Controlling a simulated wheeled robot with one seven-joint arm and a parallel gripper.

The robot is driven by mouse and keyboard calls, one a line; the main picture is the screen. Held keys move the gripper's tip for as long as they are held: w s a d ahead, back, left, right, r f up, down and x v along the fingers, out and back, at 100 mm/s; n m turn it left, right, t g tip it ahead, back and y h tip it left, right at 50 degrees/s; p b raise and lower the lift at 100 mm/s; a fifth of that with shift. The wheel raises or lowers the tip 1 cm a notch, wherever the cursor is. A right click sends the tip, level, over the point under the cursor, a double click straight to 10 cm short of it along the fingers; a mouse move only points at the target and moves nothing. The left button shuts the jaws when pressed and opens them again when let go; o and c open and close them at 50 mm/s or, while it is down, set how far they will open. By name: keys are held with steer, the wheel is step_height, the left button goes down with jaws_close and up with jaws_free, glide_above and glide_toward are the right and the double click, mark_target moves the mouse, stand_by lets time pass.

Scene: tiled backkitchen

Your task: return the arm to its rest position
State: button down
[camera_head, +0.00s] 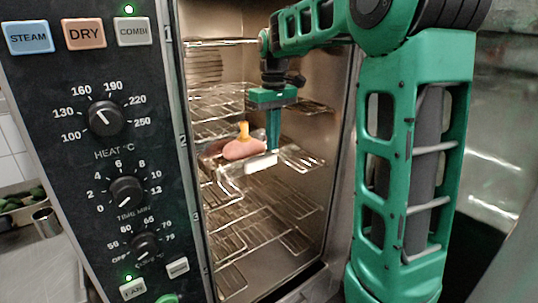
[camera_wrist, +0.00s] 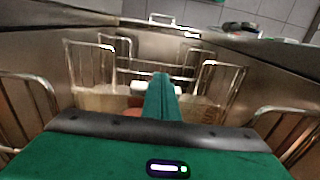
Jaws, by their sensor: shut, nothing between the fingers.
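My green arm (camera_head: 315,25) reaches from the right into the open oven (camera_head: 285,190). My gripper (camera_head: 272,148) points down inside the cavity, over the wire racks (camera_head: 250,235). It is shut and empty. In the wrist view the joined fingers (camera_wrist: 161,98) show in the middle, above the gripper's green body. A pinkish-brown item with a yellow-orange upright part (camera_head: 243,145) sits just left of the fingers, on what looks like a tray. The fingers partly hide it in the wrist view. A white block-like piece (camera_head: 260,163) lies just below the fingertips; I cannot tell whether they touch.
The control panel (camera_head: 115,150) with knobs and lit buttons stands left of the opening. Wire racks surround the gripper on several levels, and oven walls are close on both sides. A counter with a metal cup (camera_head: 46,222) is at the far left.

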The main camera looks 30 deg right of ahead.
steer(key=s+f+m, duration=0.2)
steer(key=s+f, duration=0.2)
steer(key=s, duration=0.6)
steer(key=s+f+m, duration=0.2)
steer(key=s+f, duration=0.2)
steer(key=s, duration=0.6)
steer(key=s+f+m, duration=0.3)
steer(key=s+f, duration=0.2)
steer(key=s, duration=0.5)
steer(key=shift+s+d, duration=0.2)
steer(key=shift+s, duration=0.2)
steer(key=shift+s, duration=0.1)
